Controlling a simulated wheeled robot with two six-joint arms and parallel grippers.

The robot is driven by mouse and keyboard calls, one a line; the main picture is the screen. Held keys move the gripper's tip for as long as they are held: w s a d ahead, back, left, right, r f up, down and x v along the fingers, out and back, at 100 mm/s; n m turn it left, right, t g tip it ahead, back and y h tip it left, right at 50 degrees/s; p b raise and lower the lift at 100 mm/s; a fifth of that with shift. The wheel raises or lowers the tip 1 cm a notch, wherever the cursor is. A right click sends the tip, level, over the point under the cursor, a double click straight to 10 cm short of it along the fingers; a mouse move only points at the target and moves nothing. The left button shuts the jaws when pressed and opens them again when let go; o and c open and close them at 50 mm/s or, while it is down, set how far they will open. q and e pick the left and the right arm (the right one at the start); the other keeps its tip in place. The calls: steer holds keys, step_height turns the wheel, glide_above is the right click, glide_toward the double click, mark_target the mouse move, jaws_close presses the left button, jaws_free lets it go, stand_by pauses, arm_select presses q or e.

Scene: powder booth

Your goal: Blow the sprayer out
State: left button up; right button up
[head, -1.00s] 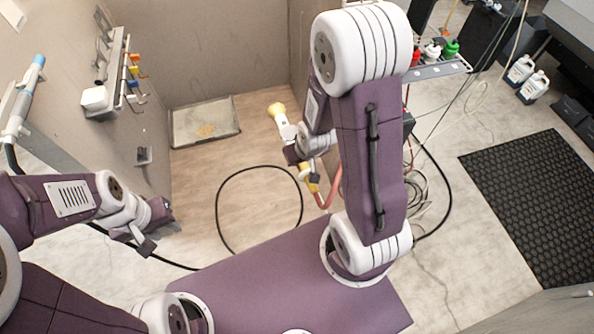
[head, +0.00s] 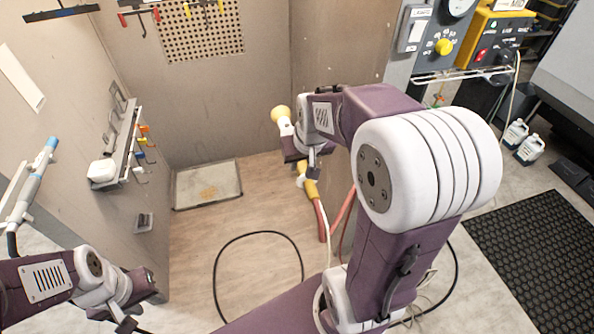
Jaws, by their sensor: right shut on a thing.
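The sprayer shows a pale yellow cup-shaped tip and white neck (head: 284,122), with a yellow grip (head: 309,186) below. My right arm partly hides the grasp. My left gripper (head: 140,303) is at the lower left, apart from the sprayer, with nothing seen in it; its fingers are too unclear to judge.
A control panel with a yellow knob (head: 444,46) and a yellow box (head: 487,42) stand at upper right. A wall rack (head: 122,140) and a blue-tipped wand (head: 44,160) are at left. A floor tray (head: 208,186) and black hose (head: 258,235) lie in the booth.

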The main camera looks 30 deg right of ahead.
steer(key=w, duration=0.2)
steer(key=w+d+p, duration=0.1)
steer(key=w, duration=0.3)
steer(key=shift+w+d+f+p, duration=0.1)
steer(key=shift+w+d+p, duration=0.25)
steer(key=shift+w, duration=0.55)
steer(key=shift+d, duration=0.1)
steer(key=o, duration=0.3)
steer(key=shift+w, duration=0.1)
jaws_close()
